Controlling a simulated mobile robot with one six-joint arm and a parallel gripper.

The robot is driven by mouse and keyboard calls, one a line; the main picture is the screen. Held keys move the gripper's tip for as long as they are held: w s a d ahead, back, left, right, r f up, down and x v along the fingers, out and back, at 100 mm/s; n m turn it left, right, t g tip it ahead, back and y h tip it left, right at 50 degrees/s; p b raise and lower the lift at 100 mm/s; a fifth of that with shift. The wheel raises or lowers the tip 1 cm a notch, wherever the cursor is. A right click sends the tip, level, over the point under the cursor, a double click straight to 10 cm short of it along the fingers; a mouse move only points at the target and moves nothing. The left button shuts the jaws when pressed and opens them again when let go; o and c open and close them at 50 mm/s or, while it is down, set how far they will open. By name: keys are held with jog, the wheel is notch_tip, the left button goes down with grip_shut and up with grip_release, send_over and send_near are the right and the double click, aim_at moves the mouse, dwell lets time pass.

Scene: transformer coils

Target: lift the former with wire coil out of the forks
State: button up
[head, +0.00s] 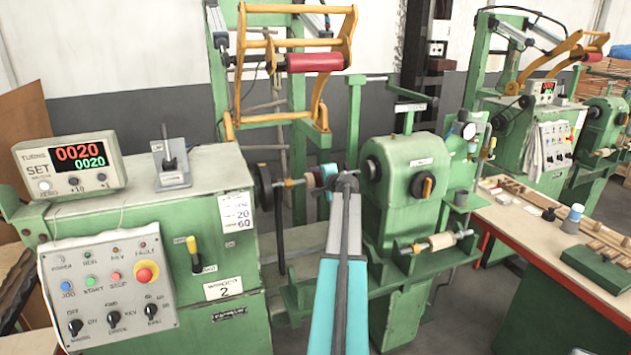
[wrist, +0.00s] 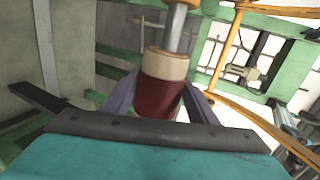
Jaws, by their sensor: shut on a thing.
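The former with wire coil (wrist: 165,64) has a cream end and a dark red winding, and lies between the two fingers of my gripper (wrist: 160,98) in the wrist view. My gripper is shut on it. A metal shaft with an orange collar lies in line with its cream end. In the head view the former (head: 313,181) is small, level with the winding machine's spindle, at the left of my gripper (head: 327,181). My wrist hides part of it. The forks cannot be made out clearly, nor whether the former still touches them.
The green winding machine (head: 150,220) has a counter (head: 75,160) reading 0020 twice. An orange frame with a red roller (head: 315,62) hangs above. A green tailstock (head: 405,185) stands close at the right. A workbench (head: 540,235) with wooden parts is farther right.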

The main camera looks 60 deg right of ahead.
jog(key=shift+c, duration=0.6)
jog(key=shift+r, duration=0.15)
jog(key=shift+d+r, duration=0.1)
jog(key=shift+r, duration=0.05)
jog(key=shift+r+b, duration=0.8)
jog(key=shift+r, duration=0.65)
jog(key=s+a+b, duration=0.2)
jog(key=s+a, duration=0.2)
jog(key=s, duration=0.3)
jog(key=s+a+r+b, duration=0.1)
jog(key=s+a+b, duration=0.1)
jog(key=s, duration=0.5)
jog(key=shift+a+r, duration=0.3)
jog(key=shift+a, duration=0.6)
